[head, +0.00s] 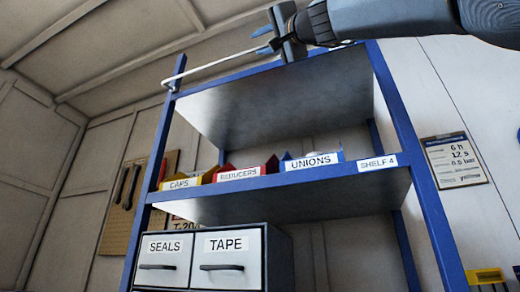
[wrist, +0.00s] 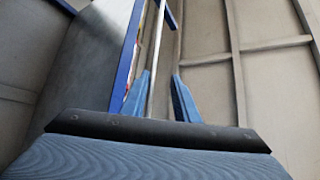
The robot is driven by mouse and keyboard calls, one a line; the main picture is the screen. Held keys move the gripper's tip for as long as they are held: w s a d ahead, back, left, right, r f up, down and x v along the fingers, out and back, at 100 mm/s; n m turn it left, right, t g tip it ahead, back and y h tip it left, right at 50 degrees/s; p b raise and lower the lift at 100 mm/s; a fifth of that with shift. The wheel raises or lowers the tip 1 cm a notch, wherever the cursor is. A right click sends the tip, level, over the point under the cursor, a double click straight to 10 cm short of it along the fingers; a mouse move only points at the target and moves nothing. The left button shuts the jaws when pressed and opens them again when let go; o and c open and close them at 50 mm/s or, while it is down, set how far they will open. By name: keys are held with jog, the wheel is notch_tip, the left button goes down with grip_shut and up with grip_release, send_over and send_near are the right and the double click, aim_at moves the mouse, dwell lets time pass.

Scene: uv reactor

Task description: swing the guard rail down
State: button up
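The guard rail (head: 215,65) is a thin white bar along the top front of the blue shelf unit. Its left end bends down at the left post, and it runs right to behind my gripper (head: 263,40). In the wrist view the rail (wrist: 155,55) passes between the two blue fingers of my gripper (wrist: 161,74), nearer the left finger. The fingers are apart, with a gap beside the rail, so the gripper is open around it. My gripper hides part of the rail in the head view.
The shelf unit (head: 427,200) holds bins of caps (head: 180,183), reducers (head: 240,174) and unions (head: 312,161). Seals and tape drawers (head: 227,262) stand below. A tool board (head: 112,232) hangs left, a notice (head: 455,160) right. The space left of the shelf's top looks free.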

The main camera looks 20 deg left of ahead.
jog(key=shift+w+d+f+b, duration=0.2)
jog(key=shift+d+f+b, duration=0.95)
jog(key=shift+b, duration=0.15)
